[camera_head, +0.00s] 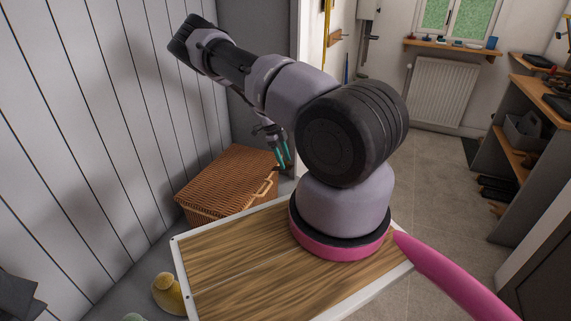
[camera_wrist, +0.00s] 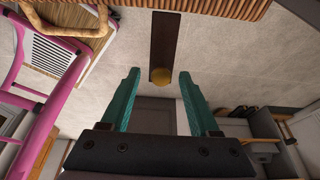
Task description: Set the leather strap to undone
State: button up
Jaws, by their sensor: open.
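The leather strap (camera_wrist: 165,38) is a dark brown strip in the wrist view, running from the wicker edge at the top down to a round brass-coloured stud (camera_wrist: 160,76) at its end. In the head view the strap cannot be made out clearly. The wicker basket (camera_head: 228,180) stands shut beyond my wooden deck; its woven edge also shows in the wrist view (camera_wrist: 200,6). My gripper (camera_head: 284,163) is open beside the basket's right end. In the wrist view its teal fingers (camera_wrist: 158,74) stand either side of the stud, with nothing visibly clamped; depth between them is unclear.
A pale handle (camera_head: 264,188) is on the basket's front. A panelled wall (camera_head: 90,110) runs along the left. A shelf unit (camera_head: 530,140) and a radiator (camera_head: 440,90) stand at right and back. The tiled floor (camera_head: 430,190) between is clear.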

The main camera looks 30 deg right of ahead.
aim_at(278, 168)
jog(key=v, duration=0.8)
jog(key=shift+r, duration=0.35)
jog(key=shift+s+a, duration=0.1)
jog(key=shift+a, duration=0.05)
